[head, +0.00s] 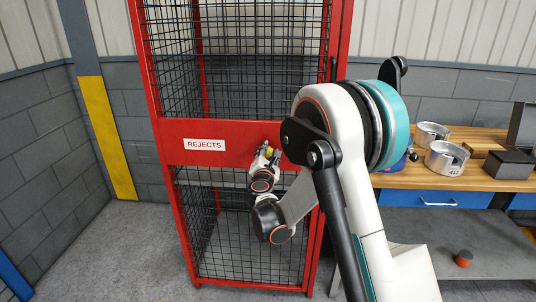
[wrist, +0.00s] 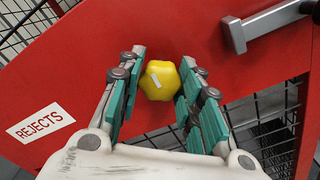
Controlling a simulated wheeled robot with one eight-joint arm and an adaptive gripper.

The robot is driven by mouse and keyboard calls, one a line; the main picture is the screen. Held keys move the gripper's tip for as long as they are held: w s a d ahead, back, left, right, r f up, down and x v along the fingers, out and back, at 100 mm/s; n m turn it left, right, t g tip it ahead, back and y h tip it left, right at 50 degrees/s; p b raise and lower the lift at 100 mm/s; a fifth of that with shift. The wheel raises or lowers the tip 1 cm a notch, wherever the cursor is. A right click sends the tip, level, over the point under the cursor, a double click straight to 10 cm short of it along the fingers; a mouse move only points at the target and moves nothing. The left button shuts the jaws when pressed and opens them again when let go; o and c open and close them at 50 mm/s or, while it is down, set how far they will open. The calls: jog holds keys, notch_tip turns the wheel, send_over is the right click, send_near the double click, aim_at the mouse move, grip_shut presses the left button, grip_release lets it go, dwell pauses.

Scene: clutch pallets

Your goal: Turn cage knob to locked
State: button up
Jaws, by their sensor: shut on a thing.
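The yellow cage knob (wrist: 160,79) sits on the red front panel of the cage, with several lobes and a short white mark on its face. The mark is tilted in the wrist view. My gripper (wrist: 160,67) is shut on the knob, with one teal-padded finger on each side of it. In the head view, my gripper (head: 267,152) reaches the right part of the red panel, and only a small bit of the yellow knob (head: 269,150) shows between the fingers. No locked or unlocked label shows around the knob.
The red mesh cage (head: 173,138) bears a white REJECTS sign (head: 204,145). A grey handle (wrist: 268,25) sticks out near the knob. At right, a wooden bench (head: 458,178) holds metal rings (head: 446,157) and a dark box (head: 508,164). An orange-topped piece (head: 463,258) lies lower down.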

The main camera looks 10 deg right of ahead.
jog(key=m, duration=1.3)
jog(key=shift+m, duration=2.2)
jog(key=o, duration=1.1)
jog(key=v, duration=1.2)
